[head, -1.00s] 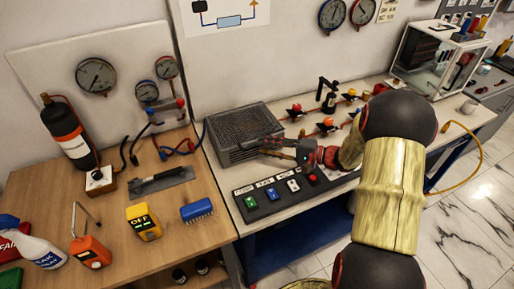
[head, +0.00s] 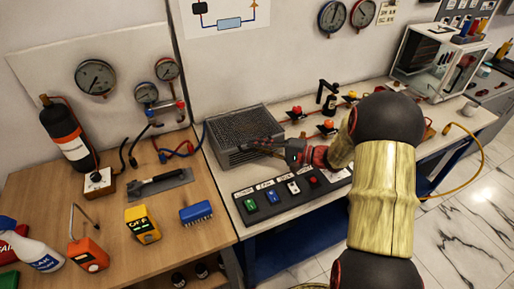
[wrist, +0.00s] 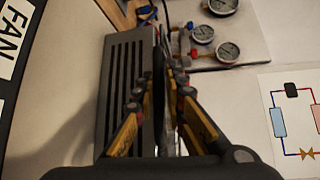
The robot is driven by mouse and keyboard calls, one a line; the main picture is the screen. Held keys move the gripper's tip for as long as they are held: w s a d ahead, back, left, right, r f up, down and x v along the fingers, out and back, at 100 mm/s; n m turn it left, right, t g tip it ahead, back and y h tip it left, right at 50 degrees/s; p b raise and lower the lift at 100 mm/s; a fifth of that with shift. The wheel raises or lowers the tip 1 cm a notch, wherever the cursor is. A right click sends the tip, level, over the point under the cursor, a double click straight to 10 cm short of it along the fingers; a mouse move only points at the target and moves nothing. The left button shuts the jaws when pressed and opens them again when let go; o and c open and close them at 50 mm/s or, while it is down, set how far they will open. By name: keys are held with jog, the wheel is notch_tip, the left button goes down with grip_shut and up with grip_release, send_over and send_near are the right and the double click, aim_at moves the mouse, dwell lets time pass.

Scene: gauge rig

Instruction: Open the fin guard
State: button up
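A grey box unit with a dark mesh top (head: 228,121), which looks like the fin guard, sits on the white bench near the wall. The guard lies level on the box. In the wrist view the slatted side of the box (wrist: 124,85) stands on the left. My gripper (head: 250,148) is at the box's front right edge. In the wrist view, my gripper's fingers (wrist: 165,85) are apart, with a thin dark edge between them. I cannot tell whether they touch it.
A switch panel (head: 285,192) with coloured buttons lies just in front of the box.

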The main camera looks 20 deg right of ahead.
jog(key=shift+s+f, duration=0.15)
jog(key=shift+f, duration=0.2)
grip_shut()
jog(key=shift+r+p, duration=0.35)
jog(key=shift+p, duration=0.1)
jog(key=shift+r, duration=0.1)
